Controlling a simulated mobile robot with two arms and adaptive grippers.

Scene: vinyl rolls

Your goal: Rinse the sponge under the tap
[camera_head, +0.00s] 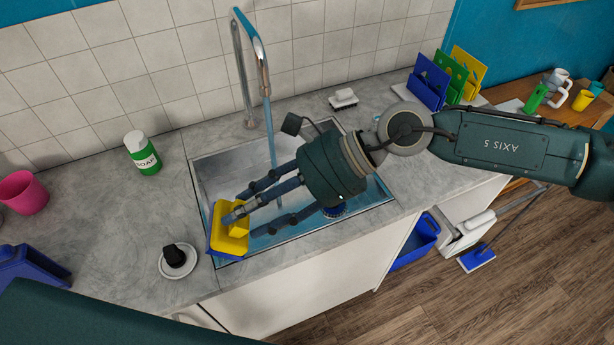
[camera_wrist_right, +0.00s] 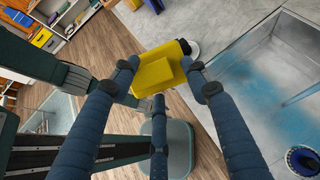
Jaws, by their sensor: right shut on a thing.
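My right gripper (camera_head: 238,214) reaches over the sink from the right, shut on a yellow sponge (camera_head: 232,240). The sponge is held at the sink's front left corner; its height above the rim is hard to tell. In the right wrist view the sponge (camera_wrist_right: 160,72) sits between the fingertips (camera_wrist_right: 163,82). The tap (camera_head: 262,62) is a tall bent metal pipe behind the sink (camera_head: 215,172). A blue water stream (camera_head: 271,135) falls from it into the basin. The sponge is apart from the stream, to its left and front. My left gripper is not in view.
A green soap bottle (camera_head: 143,154) stands left of the sink. A white dish with a black knob (camera_head: 176,261) is at front left. A blue round object (camera_head: 334,212) is by the basin's front right, partly hidden. Coloured boards (camera_head: 450,78) stand at the back right.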

